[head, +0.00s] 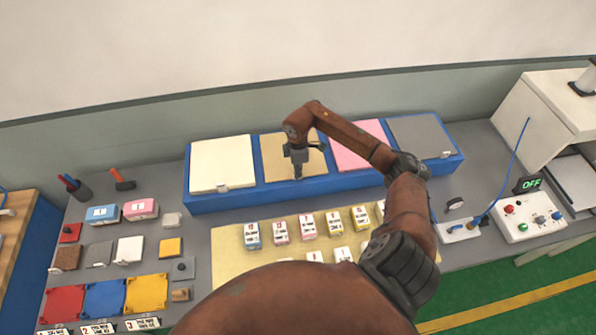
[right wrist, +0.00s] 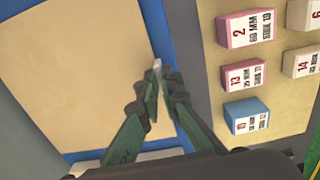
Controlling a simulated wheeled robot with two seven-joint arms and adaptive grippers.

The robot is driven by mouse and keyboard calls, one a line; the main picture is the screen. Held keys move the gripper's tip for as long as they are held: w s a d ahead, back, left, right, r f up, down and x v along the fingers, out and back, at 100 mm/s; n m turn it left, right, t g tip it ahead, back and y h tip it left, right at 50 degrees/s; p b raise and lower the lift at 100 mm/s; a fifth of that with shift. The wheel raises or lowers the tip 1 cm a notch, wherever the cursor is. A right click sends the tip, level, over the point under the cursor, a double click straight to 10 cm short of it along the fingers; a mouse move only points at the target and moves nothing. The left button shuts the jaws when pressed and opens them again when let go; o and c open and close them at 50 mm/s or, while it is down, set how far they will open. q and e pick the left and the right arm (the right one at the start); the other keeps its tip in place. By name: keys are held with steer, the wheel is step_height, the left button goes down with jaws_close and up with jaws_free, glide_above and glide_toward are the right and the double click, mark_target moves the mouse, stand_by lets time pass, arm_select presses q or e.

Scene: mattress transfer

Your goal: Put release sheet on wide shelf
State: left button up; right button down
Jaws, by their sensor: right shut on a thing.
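No label tells me which thing is the release sheet. A flat tan panel (head: 277,160) lies in one section of a long blue tray (head: 330,188) at the back of the bench. My right gripper (head: 298,176) points down at its front edge. In the right wrist view the fingers (right wrist: 157,72) are closed on a small pale piece at the edge of the tan panel (right wrist: 70,70). It looks like a tab, but the fingers hide most of it. The panel appears flat in the tray. No wide shelf is clearly identifiable. My left gripper is not in view.
White (head: 222,163), pink (head: 356,143) and grey (head: 421,135) panels share the tray. Several small labelled boxes stand on a tan mat (head: 232,262) in front. A white cabinet (head: 550,125) and a control box (head: 527,222) stand at the right. Coloured blocks and pads fill the left.

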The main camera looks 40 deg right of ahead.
steer(key=shift+f, duration=0.35)
steer(key=c, duration=2.1)
jaws_free()
step_height(320, 180, up, 12)
steer(key=b, duration=0.2)
steer(key=shift+b, duration=0.4)
